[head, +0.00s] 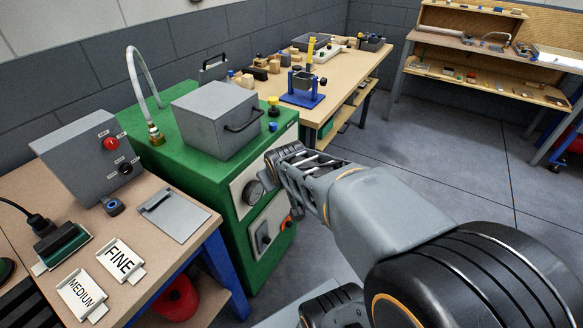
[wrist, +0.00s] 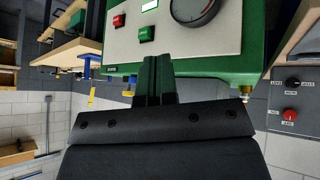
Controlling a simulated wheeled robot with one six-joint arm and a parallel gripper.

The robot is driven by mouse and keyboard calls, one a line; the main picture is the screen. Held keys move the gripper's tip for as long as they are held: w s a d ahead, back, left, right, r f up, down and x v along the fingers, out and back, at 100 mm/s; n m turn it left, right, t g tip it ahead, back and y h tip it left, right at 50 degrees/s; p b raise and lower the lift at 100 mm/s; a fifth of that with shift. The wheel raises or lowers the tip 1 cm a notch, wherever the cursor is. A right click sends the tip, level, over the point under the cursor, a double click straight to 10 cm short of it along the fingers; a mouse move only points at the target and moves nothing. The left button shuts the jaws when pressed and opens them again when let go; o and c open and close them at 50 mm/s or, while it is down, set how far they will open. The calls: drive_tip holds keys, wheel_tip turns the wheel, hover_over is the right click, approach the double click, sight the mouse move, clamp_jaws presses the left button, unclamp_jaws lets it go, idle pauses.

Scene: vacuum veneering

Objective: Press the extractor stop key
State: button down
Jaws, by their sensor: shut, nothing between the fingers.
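A grey control box (head: 85,160) on the left bench carries a red button (head: 110,143) above a black knob (head: 126,168). The red button also shows at the right of the wrist view (wrist: 290,114). The green machine (head: 165,155) has a pale front panel; in the wrist view this panel holds a red key (wrist: 119,20), a green key (wrist: 146,34) and a round dial (wrist: 194,8). Their labels are too small to read, so I cannot tell which is the extractor stop. My gripper (head: 278,168) is shut and empty in front of the machine; its fingers (wrist: 157,72) point toward the panel.
A grey lidded box (head: 215,118) with a handle sits on the machine. The left bench holds FINE (head: 120,260) and MEDIUM (head: 85,295) cards and a grey plate (head: 173,215). A wooden bench (head: 350,70) with a blue clamp stands behind. Floor at right is clear.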

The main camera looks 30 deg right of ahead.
drive_tip(key=w+d+f+n+t+h+b, duration=0.1)
drive_tip(key=w+d+f+n+t+b, duration=0.1)
drive_tip(key=w+d+f+t+b, duration=0.3)
drive_tip(key=w+d+f+n+t+h+b, duration=0.2)
drive_tip(key=w+d+f+n+t+b, duration=0.1)
drive_tip(key=d+f+b, duration=0.6)
drive_tip(key=w+d+f+t, duration=0.1)
drive_tip(key=d+f, duration=0.3)
drive_tip(key=d, duration=0.5)
drive_tip(key=shift+w+n+t+h+b, duration=0.3)
drive_tip(key=shift+w+t, duration=0.1)
drive_tip(key=shift+t, duration=0.4)
drive_tip(key=shift+a+r, duration=0.1)
drive_tip(key=w+a, duration=0.4)
drive_tip(key=w, duration=0.3)
drive_tip(key=shift+w, duration=0.4)
